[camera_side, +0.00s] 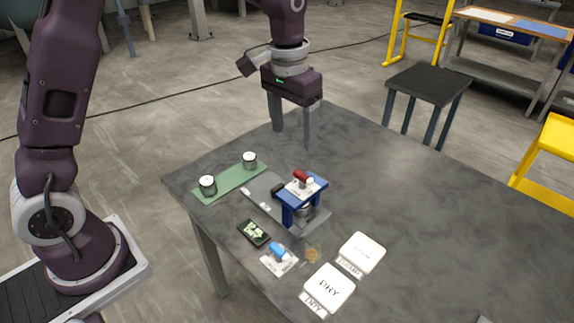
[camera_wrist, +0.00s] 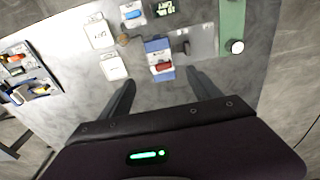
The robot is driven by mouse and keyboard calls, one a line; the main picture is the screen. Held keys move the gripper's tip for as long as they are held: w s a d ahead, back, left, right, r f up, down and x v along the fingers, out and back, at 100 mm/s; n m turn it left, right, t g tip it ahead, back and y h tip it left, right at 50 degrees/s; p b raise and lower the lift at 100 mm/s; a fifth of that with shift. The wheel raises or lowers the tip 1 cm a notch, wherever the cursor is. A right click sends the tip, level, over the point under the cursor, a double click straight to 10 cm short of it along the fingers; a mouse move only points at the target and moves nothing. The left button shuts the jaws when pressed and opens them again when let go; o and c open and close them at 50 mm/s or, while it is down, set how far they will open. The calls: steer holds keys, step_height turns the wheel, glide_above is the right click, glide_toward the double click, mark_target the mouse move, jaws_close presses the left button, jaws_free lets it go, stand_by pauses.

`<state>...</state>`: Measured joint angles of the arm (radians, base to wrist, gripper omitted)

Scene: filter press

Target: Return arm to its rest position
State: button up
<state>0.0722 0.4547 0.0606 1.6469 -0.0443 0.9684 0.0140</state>
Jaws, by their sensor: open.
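My gripper (camera_side: 294,143) is open and empty, raised at the far side of the table in the side view. Its two fingers point down, well apart. In the wrist view, the spread fingers of my gripper (camera_wrist: 160,82) show nothing between their tips. The blue press (camera_side: 306,190) with a red handle (camera_side: 301,176) stands upright on a grey plate (camera_side: 262,193), apart from my gripper. The press also shows beyond the fingers in the wrist view (camera_wrist: 158,48).
A green mat (camera_side: 228,184) bears two white-topped jars (camera_side: 208,185). A dark display (camera_side: 254,232), a blue item (camera_side: 277,249), a tan disc (camera_side: 313,255) and two white pads (camera_side: 330,287) lie nearer. The table's right side (camera_side: 440,220) is largely clear. A dark stool (camera_side: 430,84) stands behind.

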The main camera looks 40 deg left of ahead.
steer(key=s+r+t, duration=0.2)
steer(key=s+r, duration=0.7)
steer(key=s, duration=0.2)
steer(key=s+a+t, duration=0.1)
steer(key=s+t, duration=0.1)
steer(key=s, duration=1.3)
steer(key=shift+s+a+f+t, duration=0.25)
steer(key=shift+s+f+t, duration=0.05)
steer(key=shift+s+t, duration=0.1)
